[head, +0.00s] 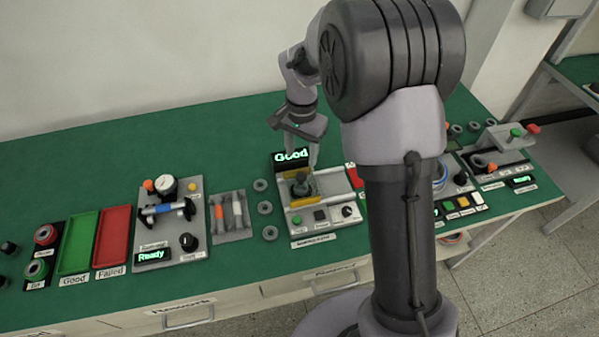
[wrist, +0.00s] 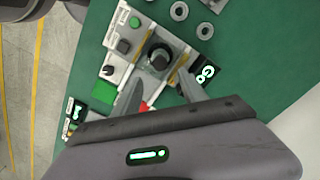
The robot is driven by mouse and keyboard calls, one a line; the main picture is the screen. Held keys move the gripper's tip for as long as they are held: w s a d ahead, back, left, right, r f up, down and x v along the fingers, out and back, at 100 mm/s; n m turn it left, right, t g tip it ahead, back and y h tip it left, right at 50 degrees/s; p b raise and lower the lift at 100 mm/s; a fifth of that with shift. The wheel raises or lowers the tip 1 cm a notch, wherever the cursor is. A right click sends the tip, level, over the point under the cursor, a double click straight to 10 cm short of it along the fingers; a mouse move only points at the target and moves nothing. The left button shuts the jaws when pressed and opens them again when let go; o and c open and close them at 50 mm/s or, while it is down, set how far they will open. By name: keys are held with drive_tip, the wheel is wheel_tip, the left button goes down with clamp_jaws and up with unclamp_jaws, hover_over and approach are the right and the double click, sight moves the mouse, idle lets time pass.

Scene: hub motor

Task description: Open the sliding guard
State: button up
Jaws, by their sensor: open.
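Yellow-edged guard parts (head: 297,207) stand in front of and behind a dark round part (head: 301,188) at the left end of pale rails. In the wrist view, yellow strips (wrist: 142,49) flank the dark round part (wrist: 159,58). My gripper (wrist: 158,82) is open, its two fingers apart and pointing toward the station, with nothing seen between them.
Left of the station are loose grey rings (head: 265,208), a tool tray (head: 231,216), a gauge fixture (head: 168,215), and green (head: 79,243) and red (head: 113,237) trays. Another fixture (head: 500,160) stands at the right. Green bench at the back left is clear.

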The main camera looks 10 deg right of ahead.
sight(301, 176)
wheel_tip(301, 176, down, 8)
drive_tip(key=shift+f+b, duration=0.25)
drive_tip(key=shift+b, duration=0.8)
clamp_jaws()
drive_tip(key=shift+r, duration=0.1)
idle(0.4)
